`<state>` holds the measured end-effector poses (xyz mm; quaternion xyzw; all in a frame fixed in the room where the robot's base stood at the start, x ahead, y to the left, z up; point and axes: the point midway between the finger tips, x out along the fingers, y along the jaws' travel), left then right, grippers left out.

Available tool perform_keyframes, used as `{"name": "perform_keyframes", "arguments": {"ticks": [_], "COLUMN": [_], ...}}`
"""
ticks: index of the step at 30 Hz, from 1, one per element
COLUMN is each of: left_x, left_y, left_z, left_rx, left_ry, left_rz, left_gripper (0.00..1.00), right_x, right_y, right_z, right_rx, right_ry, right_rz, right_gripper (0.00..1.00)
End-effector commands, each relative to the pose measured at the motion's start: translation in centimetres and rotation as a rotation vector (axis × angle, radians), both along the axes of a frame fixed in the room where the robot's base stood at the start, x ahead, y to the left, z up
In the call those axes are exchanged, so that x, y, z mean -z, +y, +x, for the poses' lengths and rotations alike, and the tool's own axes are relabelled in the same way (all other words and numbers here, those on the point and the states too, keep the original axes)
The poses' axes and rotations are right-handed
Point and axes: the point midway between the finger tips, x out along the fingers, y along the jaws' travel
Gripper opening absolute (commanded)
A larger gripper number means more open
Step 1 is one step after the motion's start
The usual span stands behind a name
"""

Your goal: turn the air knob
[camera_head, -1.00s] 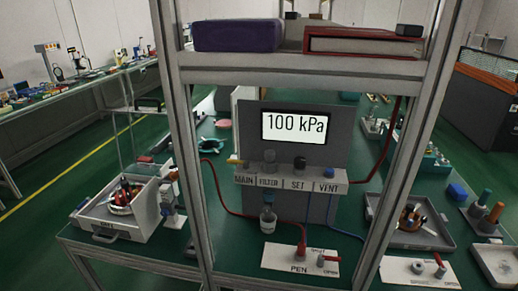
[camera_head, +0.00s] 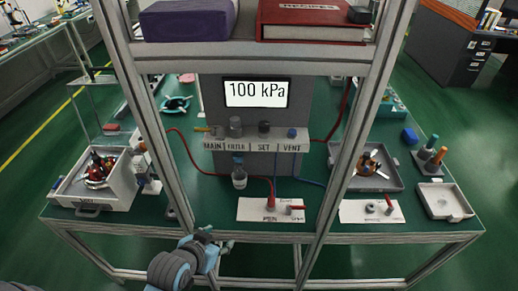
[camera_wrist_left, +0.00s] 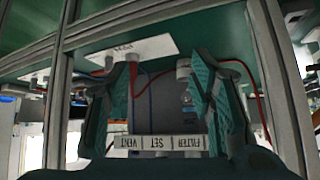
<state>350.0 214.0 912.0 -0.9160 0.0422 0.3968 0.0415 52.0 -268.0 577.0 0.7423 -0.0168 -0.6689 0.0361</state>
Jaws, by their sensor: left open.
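The air panel carries a label strip (camera_head: 258,146) marked MAIN, FILTER, SET and VENT. The display (camera_head: 256,93) reads 100 kPa. My left gripper (camera_head: 222,243) is open and empty, low in front of the bench edge, apart from the panel. In the left wrist view the strip (camera_wrist_left: 160,143) shows upside down beyond the spread fingers (camera_wrist_left: 163,95). My right gripper is not in view.
Frame posts (camera_head: 155,140) flank the panel, with a shelf (camera_head: 250,56) above. Red and blue hoses run nearby. Trays stand on both sides.

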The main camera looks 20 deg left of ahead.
Motion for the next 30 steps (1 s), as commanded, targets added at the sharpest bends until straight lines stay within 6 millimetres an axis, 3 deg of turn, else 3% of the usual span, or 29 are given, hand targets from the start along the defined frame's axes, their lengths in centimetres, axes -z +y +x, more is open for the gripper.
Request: {"name": "perform_keyframes", "arguments": {"ticks": [1, 3, 6, 9, 12, 17, 24, 30], "left_x": [-1.6, -4.3, -8.5, -12.3, -14.8, -15.3, -15.2, -15.0], "left_y": [-0.7, -1.6, -2.4, -2.8, -2.9, -3.0, -3.5, -3.7], "left_z": [3.1, 7.6, 13.0, 16.6, 18.7, 21.2, 28.1, 32.0], "left_rx": [0.009, 0.019, 0.015, -0.004, -0.022, -0.027, -0.027, -0.028], "left_ry": [-0.105, -0.271, -0.498, -0.682, -0.794, -0.820, -0.819, -0.816], "left_rz": [-0.020, -0.047, -0.078, -0.100, -0.110, -0.112, -0.112, -0.113], "left_gripper": [0.49, 0.49, 0.49, 0.49, 0.49, 0.49, 0.49, 0.49], "right_x": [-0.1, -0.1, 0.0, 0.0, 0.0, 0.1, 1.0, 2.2], "right_y": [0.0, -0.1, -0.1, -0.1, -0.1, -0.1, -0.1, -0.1], "right_z": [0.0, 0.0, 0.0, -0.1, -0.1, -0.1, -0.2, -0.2], "right_rx": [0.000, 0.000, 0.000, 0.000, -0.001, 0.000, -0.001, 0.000], "right_ry": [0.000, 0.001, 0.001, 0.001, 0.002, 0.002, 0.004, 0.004], "right_rz": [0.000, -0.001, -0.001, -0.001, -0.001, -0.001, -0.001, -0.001], "right_gripper": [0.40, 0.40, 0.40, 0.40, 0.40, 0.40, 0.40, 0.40]}}
